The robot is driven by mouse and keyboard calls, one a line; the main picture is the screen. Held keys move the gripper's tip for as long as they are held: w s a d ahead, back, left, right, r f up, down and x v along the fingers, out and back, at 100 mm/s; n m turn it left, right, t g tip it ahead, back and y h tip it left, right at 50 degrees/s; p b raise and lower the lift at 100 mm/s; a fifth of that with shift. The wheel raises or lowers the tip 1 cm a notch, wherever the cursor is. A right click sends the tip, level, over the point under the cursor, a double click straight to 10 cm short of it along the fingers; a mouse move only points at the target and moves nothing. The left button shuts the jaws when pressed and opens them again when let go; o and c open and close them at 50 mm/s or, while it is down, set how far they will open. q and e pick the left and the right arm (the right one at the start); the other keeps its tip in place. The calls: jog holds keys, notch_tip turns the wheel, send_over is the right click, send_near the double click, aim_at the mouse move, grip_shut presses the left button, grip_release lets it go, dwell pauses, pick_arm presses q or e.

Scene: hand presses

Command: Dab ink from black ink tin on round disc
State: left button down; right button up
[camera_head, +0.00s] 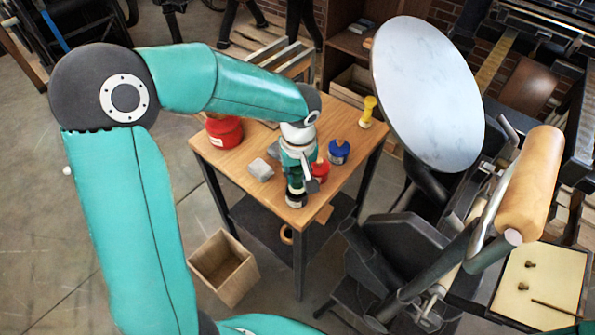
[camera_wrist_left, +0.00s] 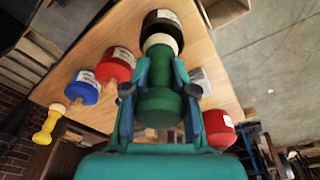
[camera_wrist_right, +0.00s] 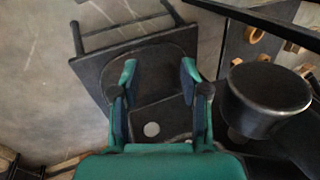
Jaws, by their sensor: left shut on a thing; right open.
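The black ink tin (camera_head: 295,201) stands near the table's front corner, and its white label shows in the left wrist view (camera_wrist_left: 162,17). My left gripper (camera_head: 297,168) is shut on the green handle of a dabber (camera_wrist_left: 160,106), pointing down at the tin. The dabber's cream pad (camera_wrist_left: 161,42) is at the tin's mouth; I cannot tell whether it touches ink. The round disc (camera_head: 427,95) is pale grey, large and tilted, to the right of the table, with no ink seen on it. My right gripper (camera_wrist_right: 160,80) is open and empty; it is not visible in the head view.
On the wooden table (camera_head: 232,166) stand a blue tin (camera_head: 339,152), a small red tin (camera_head: 320,171), a large red tin (camera_head: 224,131), a yellow dabber (camera_head: 367,112) and grey blocks (camera_head: 260,169). A wooden roller (camera_head: 531,183) crosses the press. A black stool (camera_wrist_right: 160,60) lies below my right gripper.

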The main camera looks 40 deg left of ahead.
pick_arm(q)
jog(key=shift+f+b, duration=0.35)
jog(key=shift+b, duration=0.1)
dwell(1.1)
jog(key=shift+s+f+b, duration=0.1)
jog(key=shift+b, duration=0.2)
dwell(1.1)
jog(key=shift+r+p, duration=1.2)
jog(key=shift+r, duration=0.85)
